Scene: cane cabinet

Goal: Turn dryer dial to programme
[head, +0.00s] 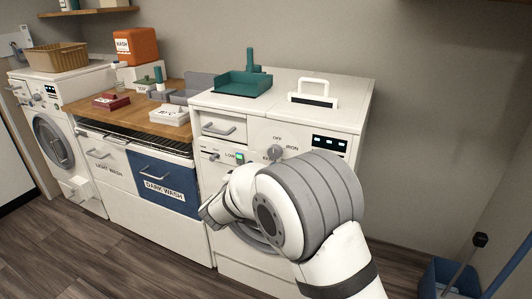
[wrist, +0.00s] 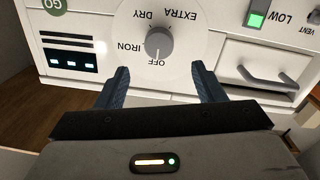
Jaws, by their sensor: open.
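The dryer dial (wrist: 159,42) is a grey round knob on a pale disc, seen upside down in the wrist view. The printed words OFF, IRON, DRY and EXTRA stand around it. Its pointer mark appears to face OFF. The dial (head: 277,151) also shows in the head view, on the white dryer (head: 345,105) just above my arm. My gripper (wrist: 159,72) is open and empty. Its two dark blue fingers are spread to either side below the dial in the wrist picture, apart from it. In the head view my arm hides much of the dryer front.
The dryer panel holds a lit green button (wrist: 257,20), a drawer handle (wrist: 262,78) and a dark display (wrist: 70,61). A teal dustpan (head: 240,84) and a white-handled item (head: 314,94) sit on top. A blue bin (head: 440,277) stands at lower right.

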